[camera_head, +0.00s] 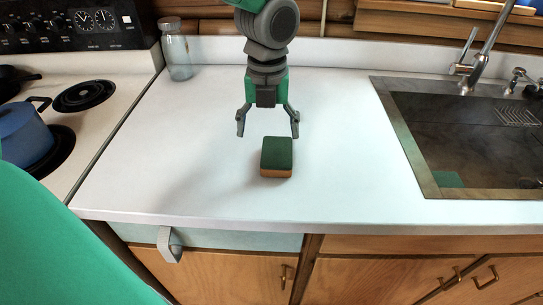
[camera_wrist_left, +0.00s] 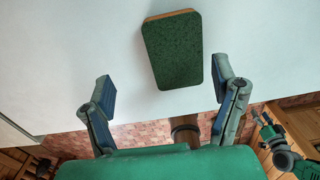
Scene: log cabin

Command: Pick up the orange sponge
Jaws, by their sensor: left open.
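The sponge (camera_head: 276,155) lies flat on the white counter, green face up, with its orange layer showing along the front side. My left gripper (camera_head: 268,128) is open and empty above the counter, just behind the sponge in the head view. In the left wrist view the sponge (camera_wrist_left: 172,55) shows whole, ahead of the open fingers of my left gripper (camera_wrist_left: 164,82), closer to the right finger. No contact with the sponge shows.
The counter (camera_head: 150,160) is clear around the sponge. A glass jar (camera_head: 177,52) stands at the back left. A stove with a blue pot (camera_head: 24,138) is at the left. A sink (camera_head: 460,125) with a faucet (camera_head: 478,55) is at the right.

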